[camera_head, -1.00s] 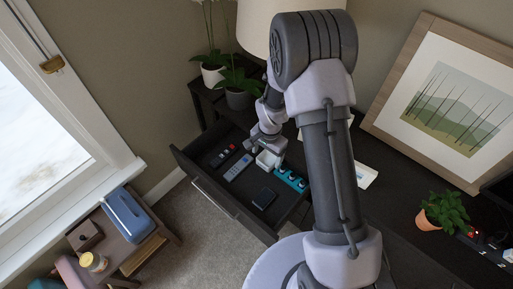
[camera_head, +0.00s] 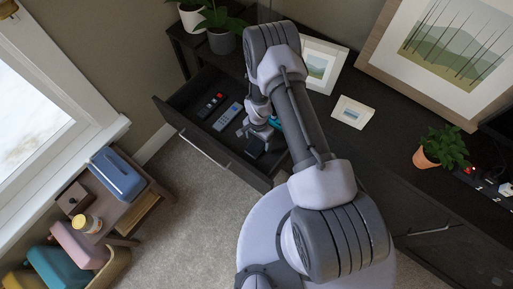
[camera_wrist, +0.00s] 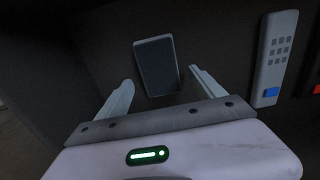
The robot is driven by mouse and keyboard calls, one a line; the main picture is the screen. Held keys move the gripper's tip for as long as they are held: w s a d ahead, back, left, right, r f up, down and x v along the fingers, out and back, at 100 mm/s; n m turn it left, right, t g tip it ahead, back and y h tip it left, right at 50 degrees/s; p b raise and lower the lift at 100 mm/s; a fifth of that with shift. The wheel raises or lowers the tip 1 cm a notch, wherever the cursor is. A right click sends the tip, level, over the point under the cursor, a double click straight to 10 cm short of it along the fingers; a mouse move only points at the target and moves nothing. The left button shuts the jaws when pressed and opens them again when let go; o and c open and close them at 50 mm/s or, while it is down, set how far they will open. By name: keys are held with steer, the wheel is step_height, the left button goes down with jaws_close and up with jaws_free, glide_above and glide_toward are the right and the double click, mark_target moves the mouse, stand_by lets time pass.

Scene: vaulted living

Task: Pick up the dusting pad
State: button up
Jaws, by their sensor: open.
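A dark, flat rectangular object (camera_wrist: 157,65) with a paler rim lies on the drawer floor. It fits a pad, though its plain face does not show for certain that it is the dusting pad. It also shows in the head view (camera_head: 254,147), partly hidden by my wrist. My gripper (camera_wrist: 160,76) is open and empty, with one finger on either side of the near part of this object. Whether the fingers are down at its level cannot be told. The open drawer (camera_head: 225,157) of the black cabinet surrounds both.
A grey remote (camera_wrist: 273,58) with a blue button lies right of the gripper in the wrist view. A dark remote (camera_head: 211,104) lies farther left in the drawer. A teal object (camera_head: 277,119) is mostly hidden behind my arm. Picture frames and a potted plant (camera_head: 440,146) stand on the cabinet.

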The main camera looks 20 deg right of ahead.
mark_target(258, 143)
step_height(258, 143, down, 2)
steer(key=shift+f, duration=0.1)
steer(key=shift+r, duration=0.2)
steer(key=c, duration=1.6)
step_height(258, 143, up, 10)
steer(key=p, duration=0.4)
